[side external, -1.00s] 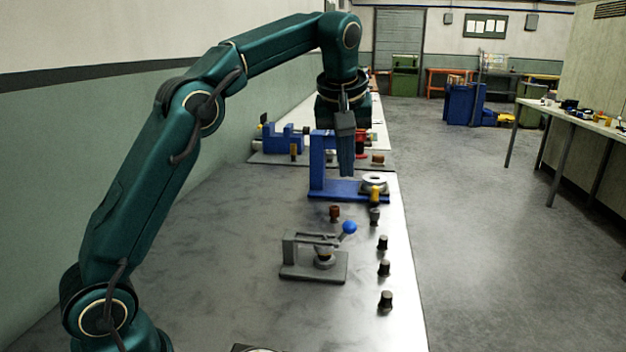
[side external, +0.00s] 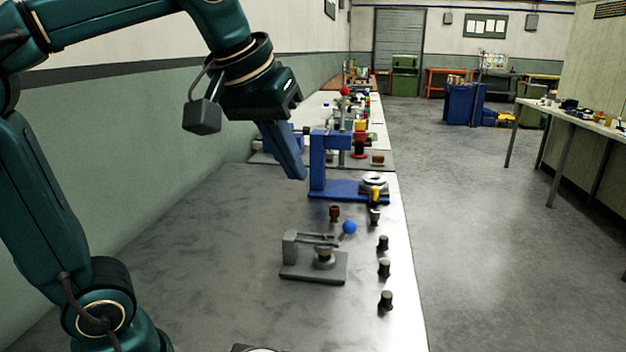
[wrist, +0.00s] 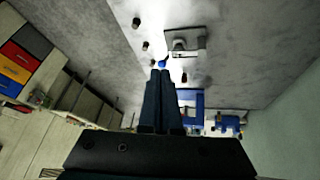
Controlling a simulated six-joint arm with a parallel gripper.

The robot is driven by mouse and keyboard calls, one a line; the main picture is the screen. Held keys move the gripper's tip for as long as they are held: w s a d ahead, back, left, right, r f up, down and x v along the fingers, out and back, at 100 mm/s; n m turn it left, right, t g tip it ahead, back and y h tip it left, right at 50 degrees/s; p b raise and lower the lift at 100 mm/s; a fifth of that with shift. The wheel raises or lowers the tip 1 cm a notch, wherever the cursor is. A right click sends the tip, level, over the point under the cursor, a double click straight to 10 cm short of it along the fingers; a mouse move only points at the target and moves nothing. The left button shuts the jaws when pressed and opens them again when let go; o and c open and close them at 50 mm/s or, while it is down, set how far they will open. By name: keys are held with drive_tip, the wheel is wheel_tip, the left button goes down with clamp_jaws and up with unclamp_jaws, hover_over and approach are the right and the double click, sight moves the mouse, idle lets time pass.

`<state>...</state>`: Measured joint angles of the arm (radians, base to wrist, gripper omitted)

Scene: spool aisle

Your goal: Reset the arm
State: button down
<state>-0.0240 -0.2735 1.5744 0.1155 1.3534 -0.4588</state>
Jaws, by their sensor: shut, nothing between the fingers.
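My gripper (side external: 297,174) is shut and empty, held above the grey bench just left of the blue stand (side external: 318,165) in the side view. Its fingers point down and slightly to the right. In the wrist view the two dark blue fingers of my gripper (wrist: 160,74) lie together, with nothing between them. A blue ball knob (wrist: 162,64) shows just past the fingertips there.
Several black knobs (side external: 384,268) line the bench's right edge. A brown peg (side external: 335,213) stands in front of the blue stand, which bears a round metal disc (side external: 373,179). A blue fixture sits behind the fingers. The bench's left front (side external: 180,260) is clear.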

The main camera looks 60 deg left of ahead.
drive_tip(key=s+d+f+m, duration=0.1)
drive_tip(key=s+f+m, duration=0.1)
drive_tip(key=s+f, duration=0.2)
drive_tip(key=s+d+f+m+h, duration=0.1)
drive_tip(key=s+d+f+m, duration=0.1)
drive_tip(key=f, duration=0.6)
drive_tip(key=shift+s+f+m+h, duration=0.3)
drive_tip(key=shift+s+m, duration=0.5)
drive_tip(key=shift+s, duration=0.45)
